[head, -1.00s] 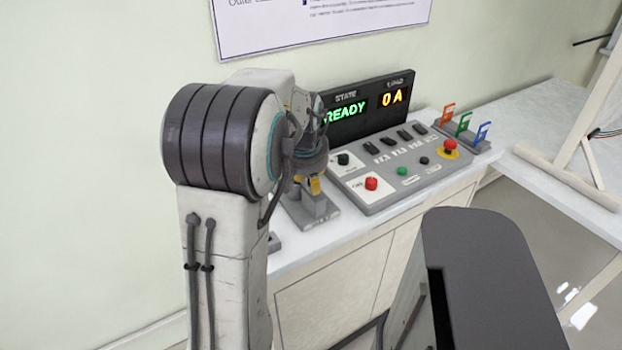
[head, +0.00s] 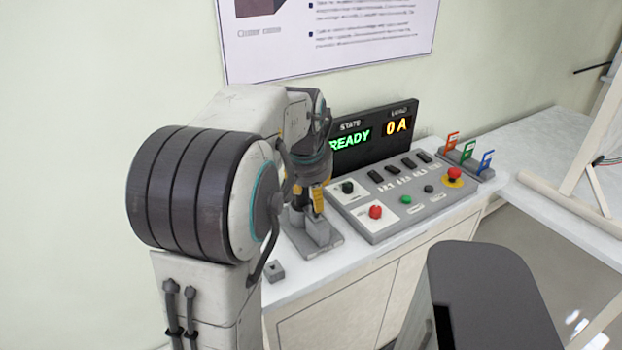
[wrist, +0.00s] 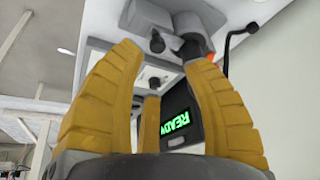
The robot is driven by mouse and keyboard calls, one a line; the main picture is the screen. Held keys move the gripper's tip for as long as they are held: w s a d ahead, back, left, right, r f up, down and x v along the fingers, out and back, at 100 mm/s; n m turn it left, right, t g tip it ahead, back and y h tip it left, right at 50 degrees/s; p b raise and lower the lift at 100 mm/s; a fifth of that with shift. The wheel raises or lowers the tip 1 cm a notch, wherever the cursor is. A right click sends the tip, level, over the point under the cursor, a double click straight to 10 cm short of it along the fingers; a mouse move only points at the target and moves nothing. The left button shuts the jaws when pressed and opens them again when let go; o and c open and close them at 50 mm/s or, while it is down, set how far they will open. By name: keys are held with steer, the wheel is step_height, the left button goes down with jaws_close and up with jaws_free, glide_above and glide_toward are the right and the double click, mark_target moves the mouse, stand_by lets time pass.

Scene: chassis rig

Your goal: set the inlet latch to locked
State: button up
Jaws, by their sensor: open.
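My gripper (head: 318,205) points down over a grey fixture (head: 315,232) at the left end of the bench in the head view. Its yellow ribbed fingers are spread apart in the wrist view (wrist: 165,68), with nothing seen between them. Grey and dark parts (wrist: 157,42) show just beyond the fingertips there. I cannot tell which of these is the inlet latch, or whether it is locked. I cannot tell whether the fingers touch the fixture. My arm and wrist hide part of the fixture.
A control panel (head: 410,203) with buttons stands right of the fixture, before a display (head: 375,130) reading READY and 0 A. A small grey block (head: 274,270) lies near the bench's front edge. Coloured tags (head: 468,152) stand at the far right. A poster hangs on the wall.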

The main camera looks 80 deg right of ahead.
steer(key=shift+v, duration=2.45)
steer(key=a+f+y, duration=0.2)
steer(key=a+f, duration=0.3)
steer(key=f, duration=0.2)
steer(key=w+a+f+n+p, duration=0.1)
steer(key=w+a+f+n, duration=0.15)
steer(key=w+a, duration=0.6)
steer(key=w+a+r+n+t+p, duration=0.1)
steer(key=w+a+n, duration=0.3)
steer(key=a, duration=0.5)
steer(key=w+a+r+n+t+y+p, duration=0.1)
steer(key=w+a+r+n+p, duration=0.1)
steer(key=a+n, duration=0.5)
steer(key=w+a+r+n+t+y+p, duration=0.1)
steer(key=w+a+n, duration=0.4)
steer(key=a, duration=0.6)
step_height(320, 180, up, 2)
steer(key=shift+w+r+t+p, duration=0.25)
steer(key=shift+w+t+p, duration=0.15)
steer(key=shift+p, duration=0.2)
steer(key=shift+n, duration=0.25)
